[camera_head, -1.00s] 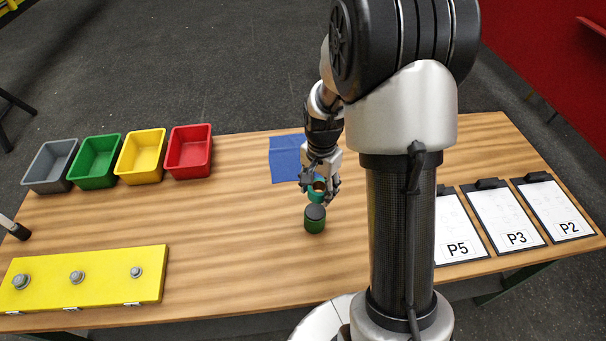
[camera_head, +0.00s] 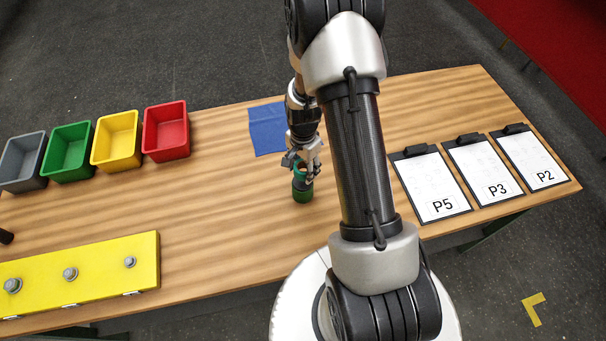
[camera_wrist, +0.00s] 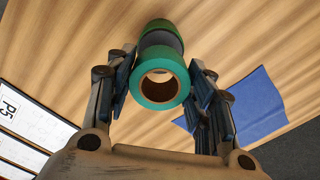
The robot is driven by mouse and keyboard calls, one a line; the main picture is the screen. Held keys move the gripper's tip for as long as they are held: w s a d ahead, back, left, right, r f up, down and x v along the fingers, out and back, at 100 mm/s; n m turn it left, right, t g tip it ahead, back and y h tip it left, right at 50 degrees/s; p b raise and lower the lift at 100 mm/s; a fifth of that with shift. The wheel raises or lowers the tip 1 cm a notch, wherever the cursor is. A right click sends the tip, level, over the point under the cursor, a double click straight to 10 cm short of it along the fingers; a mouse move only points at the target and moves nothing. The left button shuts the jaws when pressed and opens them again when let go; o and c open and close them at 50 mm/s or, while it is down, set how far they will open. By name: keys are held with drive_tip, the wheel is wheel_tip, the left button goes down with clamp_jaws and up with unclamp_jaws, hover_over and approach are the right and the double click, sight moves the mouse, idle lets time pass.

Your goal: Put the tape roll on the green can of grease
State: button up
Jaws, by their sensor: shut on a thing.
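The green can of grease (camera_head: 302,194) stands upright on the wooden table, with a dark lid that shows in the wrist view (camera_wrist: 160,40). The tape roll (camera_wrist: 160,103) is green with a pale core, and my gripper (camera_wrist: 160,88) is shut on it from both sides. In the head view the tape roll (camera_head: 299,170) is right at the can's top, partly hidden by my fingers. In the wrist view the roll overlaps the can's lid. I cannot tell whether the roll touches the lid.
A blue cloth (camera_head: 266,130) lies behind my gripper. A red bin (camera_head: 166,130) and other coloured bins stand at the back left. A yellow block with bolts (camera_head: 95,275) is at the front left. Clipboards (camera_head: 437,206) lie on the right.

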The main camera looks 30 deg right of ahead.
sight(303, 174)
wheel_tip(303, 174, down, 4)
drive_tip(key=shift+r, duration=0.2)
drive_tip(key=shift+w+f, duration=0.1)
drive_tip(key=shift+f, duration=0.3)
drive_tip(key=shift+f, duration=0.1)
drive_tip(key=o, duration=1.1)
drive_tip(key=shift+c, duration=0.2)
